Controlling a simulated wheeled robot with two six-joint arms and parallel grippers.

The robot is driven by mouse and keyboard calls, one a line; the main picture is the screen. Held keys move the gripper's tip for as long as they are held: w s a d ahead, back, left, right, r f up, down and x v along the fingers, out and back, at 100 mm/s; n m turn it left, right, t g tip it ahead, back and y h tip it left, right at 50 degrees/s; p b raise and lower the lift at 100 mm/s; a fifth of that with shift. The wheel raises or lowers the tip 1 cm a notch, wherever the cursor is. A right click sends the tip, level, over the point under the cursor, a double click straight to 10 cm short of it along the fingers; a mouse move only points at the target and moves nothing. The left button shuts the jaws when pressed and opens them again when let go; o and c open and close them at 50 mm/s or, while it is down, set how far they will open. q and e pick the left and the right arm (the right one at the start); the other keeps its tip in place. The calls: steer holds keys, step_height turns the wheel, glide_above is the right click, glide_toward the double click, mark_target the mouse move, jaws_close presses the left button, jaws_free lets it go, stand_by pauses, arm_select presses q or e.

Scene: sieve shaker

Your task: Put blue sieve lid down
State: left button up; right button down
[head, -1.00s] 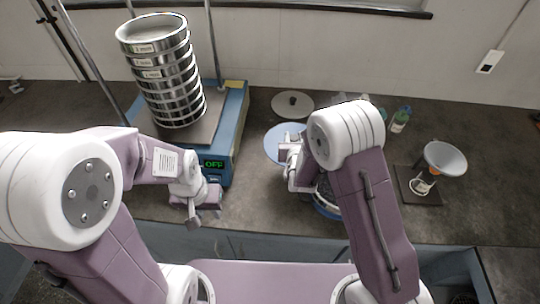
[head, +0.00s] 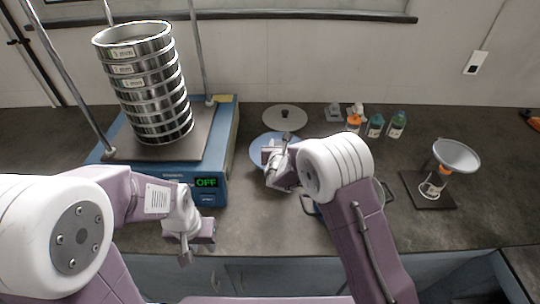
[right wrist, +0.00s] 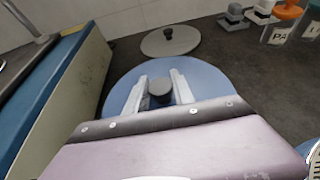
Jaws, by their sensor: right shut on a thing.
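The blue sieve lid (head: 257,149) is a flat blue disc with a grey knob. It is low over the bench, just in front of a grey round lid; I cannot tell whether it touches the bench. In the right wrist view the blue lid (right wrist: 118,100) looks level. My right gripper (right wrist: 160,90) is shut on its knob, one finger on each side. In the head view my right gripper (head: 279,158) covers part of the lid. My left gripper (head: 190,248) hangs in front of the shaker; its fingers are too unclear to judge.
A blue shaker (head: 222,150), its display reading OFF, carries a tall sieve stack (head: 150,85) on the left. The grey lid (head: 285,117) lies behind the blue lid. Small bottles (head: 375,125) stand at the back right. A funnel on a stand (head: 456,155) is further right.

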mark_target(255, 147)
arm_select(q)
steer(key=shift+r, duration=0.25)
arm_select(e)
steer(key=a, duration=0.1)
steer(key=a+f, duration=0.1)
steer(key=a, duration=0.1)
steer(key=shift+w+f, duration=0.3)
steer(key=shift+f, duration=0.05)
arm_select(q)
steer(key=shift+f, duration=0.1)
arm_select(e)
step_height(255, 147, down, 3)
steer(key=shift+d+f, duration=0.1)
steer(key=shift+f, duration=0.5)
arm_select(q)
steer(key=shift+f, duration=0.2)
arm_select(e)
steer(key=c, duration=1.1)
jaws_free()
arm_select(q)
steer(key=shift+r, duration=0.1)
